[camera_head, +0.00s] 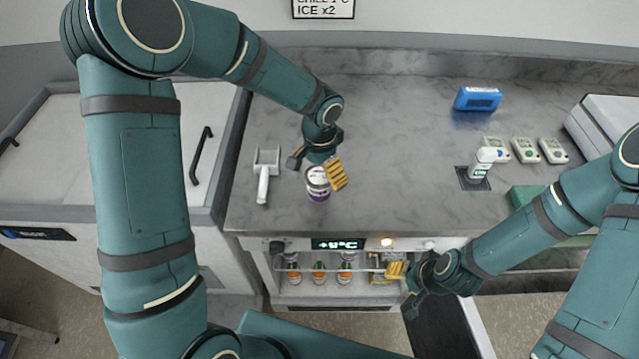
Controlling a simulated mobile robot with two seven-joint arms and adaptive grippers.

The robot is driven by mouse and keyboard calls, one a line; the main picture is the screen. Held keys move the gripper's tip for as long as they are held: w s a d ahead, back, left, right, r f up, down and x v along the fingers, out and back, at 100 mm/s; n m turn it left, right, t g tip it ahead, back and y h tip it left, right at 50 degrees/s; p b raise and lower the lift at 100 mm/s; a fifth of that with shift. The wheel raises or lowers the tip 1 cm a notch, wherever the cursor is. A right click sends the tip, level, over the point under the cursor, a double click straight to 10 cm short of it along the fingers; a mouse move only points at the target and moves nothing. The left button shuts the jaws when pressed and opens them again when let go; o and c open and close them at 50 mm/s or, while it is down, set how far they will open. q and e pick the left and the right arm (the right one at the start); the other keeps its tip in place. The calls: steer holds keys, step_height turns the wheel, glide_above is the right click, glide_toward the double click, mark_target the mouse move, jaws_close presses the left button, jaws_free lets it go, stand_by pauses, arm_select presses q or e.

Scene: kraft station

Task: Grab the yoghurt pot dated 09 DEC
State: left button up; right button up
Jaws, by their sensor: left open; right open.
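A small pot (318,190) with a white and purple wrap stands upright on the grey counter near its front edge. Its print is too small to read, so I cannot tell its date. My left gripper (317,170) is open above and around the pot, with a yellow-padded finger at its right and a dark finger at its upper left. I cannot tell whether the fingers touch it. My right gripper (404,288) is open and empty in front of the lit fridge (338,302), lower right of the pot. Items at the top of the fridge are partly hidden.
Several orange-labelled bottles (319,273) stand in the fridge under a lit display (338,244). A white scoop-like tool (264,176) lies left of the pot. A white bottle (482,163), small devices (524,150) and a blue box (478,98) are at right. The counter's middle is clear.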

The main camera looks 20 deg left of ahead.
mark_target(320, 175)
arm_select(q)
steer(key=shift+s+f, duration=0.2)
steer(key=shift+f, duration=1.65)
steer(key=c, duration=1.2)
steer(key=shift+o, duration=0.2)
